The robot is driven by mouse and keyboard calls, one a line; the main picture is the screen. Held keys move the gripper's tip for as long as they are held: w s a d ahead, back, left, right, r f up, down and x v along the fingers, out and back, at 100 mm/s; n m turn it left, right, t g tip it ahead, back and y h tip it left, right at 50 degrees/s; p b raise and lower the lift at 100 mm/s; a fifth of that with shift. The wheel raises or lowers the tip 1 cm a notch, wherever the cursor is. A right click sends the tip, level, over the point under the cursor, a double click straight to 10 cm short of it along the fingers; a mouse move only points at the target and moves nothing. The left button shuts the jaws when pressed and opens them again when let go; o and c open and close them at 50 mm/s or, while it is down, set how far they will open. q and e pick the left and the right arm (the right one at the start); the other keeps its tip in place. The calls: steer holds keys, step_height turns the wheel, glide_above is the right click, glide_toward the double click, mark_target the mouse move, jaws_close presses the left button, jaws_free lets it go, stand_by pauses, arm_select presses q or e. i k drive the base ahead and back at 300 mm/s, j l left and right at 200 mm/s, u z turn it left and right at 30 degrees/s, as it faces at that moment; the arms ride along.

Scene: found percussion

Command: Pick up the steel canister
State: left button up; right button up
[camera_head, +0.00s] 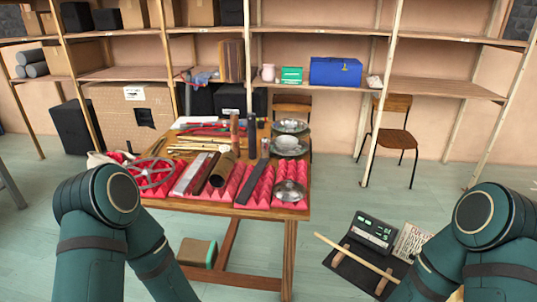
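A small silvery upright cylinder (265,147) stands on the table among the other objects. It may be the steel canister, but it is too small to be sure. A taller dark cylinder (251,134) stands just left of it, and a brown upright cylinder (234,128) stands farther left. Steel bowls or lids (290,147) lie to its right. My left and right arms show only as green links at the lower left and lower right. Neither gripper is in view.
The wooden table (292,212) carries red egg-crate foam (225,193), a spoked wheel (150,173), bars and a tube (222,169). Shelves stand behind, with a blue case (335,71). A black case (368,253) lies on the floor at right. The floor between is partly clear.

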mark_target(264, 142)
steer(key=l+u, duration=0.1)
steer(key=l, duration=0.45)
steer(key=k+l, duration=0.1)
steer(key=l, duration=0.45)
steer(key=k+l+u, duration=0.15)
steer(key=l, duration=1)
steer(key=k+l+u, duration=0.15)
steer(key=l, duration=0.4)
steer(key=l+u, duration=0.15)
steer(key=l, duration=0.8)
steer(key=i+l, duration=0.1)
steer(key=l, duration=0.2)
steer(key=i+l+u, duration=0.1)
steer(key=l, duration=0.2)
steer(key=i+l, duration=0.15)
steer(key=l, duration=0.2)
steer(key=i+l+u, duration=0.45)
steer(key=i+l, duration=1.15)
steer(key=i+u, duration=0.15)
steer(key=i, duration=1.05)
